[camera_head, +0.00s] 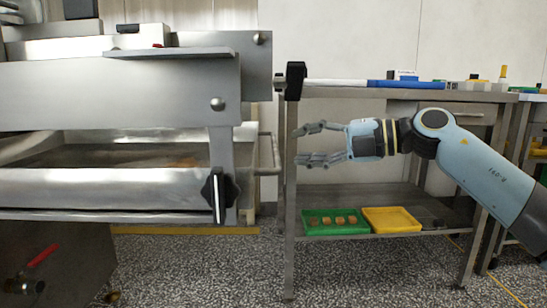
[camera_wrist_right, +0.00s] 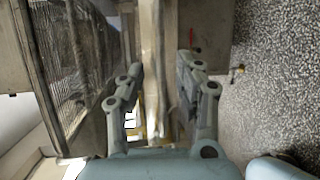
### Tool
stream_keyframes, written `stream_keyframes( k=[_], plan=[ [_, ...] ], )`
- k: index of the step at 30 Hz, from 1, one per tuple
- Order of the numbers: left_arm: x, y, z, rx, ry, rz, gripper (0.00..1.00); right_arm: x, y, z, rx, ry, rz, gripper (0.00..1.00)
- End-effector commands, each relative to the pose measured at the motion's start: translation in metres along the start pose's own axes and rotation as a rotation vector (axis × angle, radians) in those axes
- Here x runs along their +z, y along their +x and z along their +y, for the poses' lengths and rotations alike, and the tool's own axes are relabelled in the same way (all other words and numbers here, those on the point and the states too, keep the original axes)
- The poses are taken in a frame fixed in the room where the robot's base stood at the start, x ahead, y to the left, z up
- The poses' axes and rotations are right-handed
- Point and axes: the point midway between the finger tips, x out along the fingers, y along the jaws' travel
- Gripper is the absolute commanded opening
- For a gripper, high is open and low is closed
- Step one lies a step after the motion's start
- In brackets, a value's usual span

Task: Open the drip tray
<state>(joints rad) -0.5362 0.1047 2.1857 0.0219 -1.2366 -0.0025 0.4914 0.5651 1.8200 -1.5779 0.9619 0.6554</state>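The drip tray looks to be the shallow steel tray (camera_head: 100,188) in the machine at left, with brownish residue inside; I cannot tell how far in it sits. A bent metal bar handle (camera_head: 276,153) sticks out at the machine's right end. My right gripper (camera_head: 303,144) is open and empty, level with this handle and just right of it, its fingers pointing left. In the right wrist view, a pale upright bar (camera_wrist_right: 153,60) shows between the spread fingers of the gripper (camera_wrist_right: 160,72), with no contact visible. My left gripper is not in view.
A black knob (camera_head: 219,190) is on the machine's front corner. A steel table (camera_head: 350,195) stands behind my right arm; its lower shelf holds a green tray (camera_head: 312,229) with several brown pieces and a yellow tray (camera_head: 390,220). A black-ended roller (camera_head: 295,80) lies above the gripper.

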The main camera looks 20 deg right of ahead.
Motion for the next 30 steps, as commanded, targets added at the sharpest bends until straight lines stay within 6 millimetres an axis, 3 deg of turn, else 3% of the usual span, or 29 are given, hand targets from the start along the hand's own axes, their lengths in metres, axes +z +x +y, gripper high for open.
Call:
stream_keyframes(
  k=[3, 9, 21, 30],
  plan=[
    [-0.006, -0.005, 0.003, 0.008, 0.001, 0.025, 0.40, -0.001, 0.028, -0.004, 0.005, 0.005, 0.001, 0.34],
    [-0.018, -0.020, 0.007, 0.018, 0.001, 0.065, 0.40, -0.001, 0.057, -0.004, 0.001, 0.005, 0.001, 0.34],
    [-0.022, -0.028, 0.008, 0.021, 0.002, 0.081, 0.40, 0.000, 0.067, -0.001, -0.001, 0.003, 0.000, 0.34],
    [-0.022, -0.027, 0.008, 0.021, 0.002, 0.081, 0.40, 0.000, 0.067, -0.001, -0.001, 0.003, 0.000, 0.00]
  ],
)
